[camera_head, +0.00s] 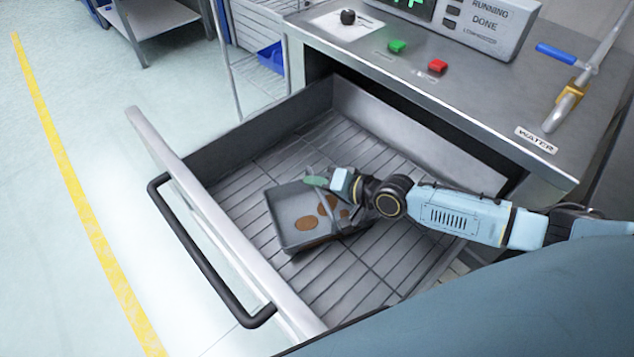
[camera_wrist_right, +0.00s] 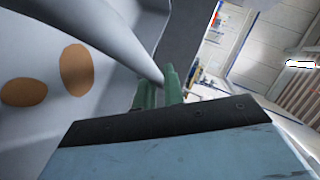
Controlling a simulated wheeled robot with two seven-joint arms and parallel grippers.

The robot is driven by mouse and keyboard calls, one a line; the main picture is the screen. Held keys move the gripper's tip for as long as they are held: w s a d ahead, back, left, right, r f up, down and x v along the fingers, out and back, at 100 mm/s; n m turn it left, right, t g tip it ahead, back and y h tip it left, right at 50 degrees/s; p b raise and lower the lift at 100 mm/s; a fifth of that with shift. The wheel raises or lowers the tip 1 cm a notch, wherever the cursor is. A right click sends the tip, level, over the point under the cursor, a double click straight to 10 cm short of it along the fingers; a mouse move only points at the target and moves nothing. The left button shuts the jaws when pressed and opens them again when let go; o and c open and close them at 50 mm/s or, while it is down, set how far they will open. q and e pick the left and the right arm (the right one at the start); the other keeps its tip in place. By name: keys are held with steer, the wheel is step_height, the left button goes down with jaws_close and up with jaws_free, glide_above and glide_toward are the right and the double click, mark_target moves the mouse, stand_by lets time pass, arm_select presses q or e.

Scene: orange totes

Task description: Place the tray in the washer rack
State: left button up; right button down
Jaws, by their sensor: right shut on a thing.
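The tray (camera_head: 290,212) is a small grey pan with several brown stains inside. It is over the wire floor of the open washer rack drawer (camera_head: 225,187), near its middle; I cannot tell whether it touches the wires. My right gripper (camera_head: 322,186), with green fingertips, is at the tray's right side and shut on it. In the right wrist view the green fingers (camera_wrist_right: 158,92) close around a grey edge or bar of the tray, and brown stains show on the tray (camera_wrist_right: 45,45) at left. My left gripper is not in view.
The drawer's front panel with a black handle (camera_head: 205,255) stands out over the floor. The washer top carries a green button (camera_head: 397,46), a red button (camera_head: 437,66) and a water valve (camera_head: 567,100). Wires around the tray are bare. A wire shelf with a blue bin (camera_head: 271,57) stands behind.

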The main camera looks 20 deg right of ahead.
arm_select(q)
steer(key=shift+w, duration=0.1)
arm_select(e)
steer(key=c, duration=1.9)
jaws_free()
steer(key=shift+f, duration=0.1)
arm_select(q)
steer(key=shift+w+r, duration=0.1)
arm_select(e)
steer(key=o, duration=0.4)
